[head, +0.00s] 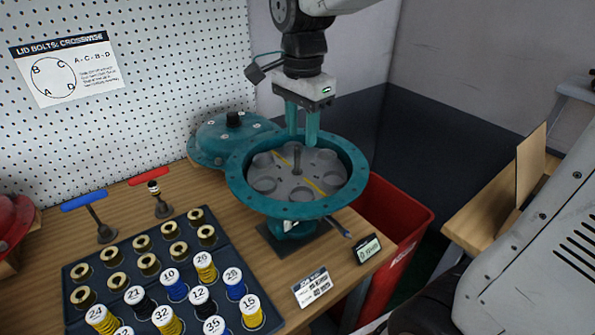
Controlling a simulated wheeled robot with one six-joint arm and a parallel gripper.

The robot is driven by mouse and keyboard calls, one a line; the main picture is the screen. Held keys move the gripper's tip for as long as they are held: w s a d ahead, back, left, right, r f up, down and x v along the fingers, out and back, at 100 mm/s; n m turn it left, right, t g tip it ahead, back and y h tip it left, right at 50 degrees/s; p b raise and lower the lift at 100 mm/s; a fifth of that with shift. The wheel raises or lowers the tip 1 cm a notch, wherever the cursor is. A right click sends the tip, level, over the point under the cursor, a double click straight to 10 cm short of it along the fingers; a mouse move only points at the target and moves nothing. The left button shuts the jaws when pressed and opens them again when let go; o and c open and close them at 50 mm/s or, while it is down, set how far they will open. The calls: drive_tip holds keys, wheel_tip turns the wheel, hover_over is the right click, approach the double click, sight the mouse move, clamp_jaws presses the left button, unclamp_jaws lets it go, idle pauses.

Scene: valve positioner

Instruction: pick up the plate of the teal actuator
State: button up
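The teal actuator (239,190) is an open round housing on a stand near the right end of the wooden bench. Its plate (322,164) is a grey disc with several round recesses, yellow stripes and a post (297,160) at its middle. The plate lies inside the housing, below the bolt-hole rim. My gripper (302,138) points down above the plate, near the top of the post. Its two teal fingers are apart with a visible gap, and nothing shows held between them. I cannot tell the exact height of the fingertips above the plate.
A teal domed lid (217,138) lies behind the housing at left. A dark tray (70,262) of brass bushings and numbered springs fills the front. T-handle tools, blue (84,201) and red (149,173), stand at left. A red bin (405,215) is beyond the bench's right edge.

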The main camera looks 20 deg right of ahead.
sight(297, 145)
drive_tip(key=shift+w+a+f+m, duration=0.15)
drive_tip(key=shift+w+f+m, duration=0.1)
drive_tip(key=shift+w+m, duration=0.25)
drive_tip(key=shift+w+f, duration=0.15)
drive_tip(key=shift+f, duration=0.15)
drive_tip(key=f, duration=0.7)
drive_tip(key=shift+w, duration=0.2)
drive_tip(key=shift+c, duration=0.4)
clamp_jaws()
